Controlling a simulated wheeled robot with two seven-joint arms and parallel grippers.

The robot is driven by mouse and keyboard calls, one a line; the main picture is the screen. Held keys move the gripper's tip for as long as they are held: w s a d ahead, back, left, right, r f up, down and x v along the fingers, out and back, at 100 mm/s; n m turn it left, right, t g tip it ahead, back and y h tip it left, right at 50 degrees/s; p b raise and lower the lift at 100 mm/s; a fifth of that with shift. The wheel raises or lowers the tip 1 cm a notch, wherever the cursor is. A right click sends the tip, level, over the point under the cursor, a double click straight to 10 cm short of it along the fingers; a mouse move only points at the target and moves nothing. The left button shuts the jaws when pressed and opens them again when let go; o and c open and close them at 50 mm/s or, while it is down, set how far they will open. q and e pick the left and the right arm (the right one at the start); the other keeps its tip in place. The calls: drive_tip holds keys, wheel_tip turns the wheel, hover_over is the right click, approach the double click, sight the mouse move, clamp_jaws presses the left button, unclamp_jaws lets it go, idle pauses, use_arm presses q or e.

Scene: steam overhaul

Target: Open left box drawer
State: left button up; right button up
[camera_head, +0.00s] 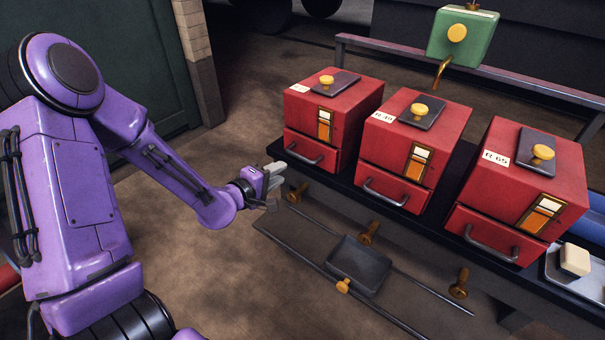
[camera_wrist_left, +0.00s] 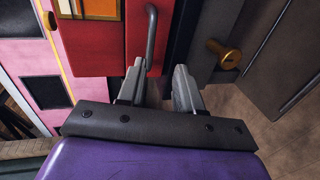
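The left red box (camera_head: 341,114) stands at the left end of a row of three on a dark bench. Its drawer (camera_head: 318,148) is at the bottom front, looks shut, and carries a grey bar handle (camera_head: 304,153). My left gripper (camera_head: 273,180) is just left of and below that handle. In the left wrist view the two grey fingers (camera_wrist_left: 159,78) are apart and nothing is clamped. The handle (camera_wrist_left: 151,38) is just beyond the fingertips, closer to the left finger; contact cannot be told. My right gripper is out of view.
The middle red box (camera_head: 412,145) and right red box (camera_head: 522,185) stand beside it. A green box (camera_head: 463,36) is behind. Brass knobs (camera_head: 368,232) and a grey tray (camera_head: 358,266) are below the bench front. Floor left of the bench is clear.

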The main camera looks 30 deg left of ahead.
sight(300, 158)
use_arm(q)
drive_tip(key=shift+t+h, duration=0.3)
drive_tip(key=x, duration=0.3)
drive_tip(key=b+x, duration=0.1)
drive_tip(key=x, duration=0.3)
drive_tip(key=r+x, duration=0.1)
drive_tip(key=x, duration=0.2)
drive_tip(key=shift+w+a+f+b, duration=0.1)
drive_tip(key=shift+w+b, duration=0.25)
drive_tip(key=shift+w, duration=0.1)
clamp_jaws()
drive_tip(key=shift+s, duration=0.1)
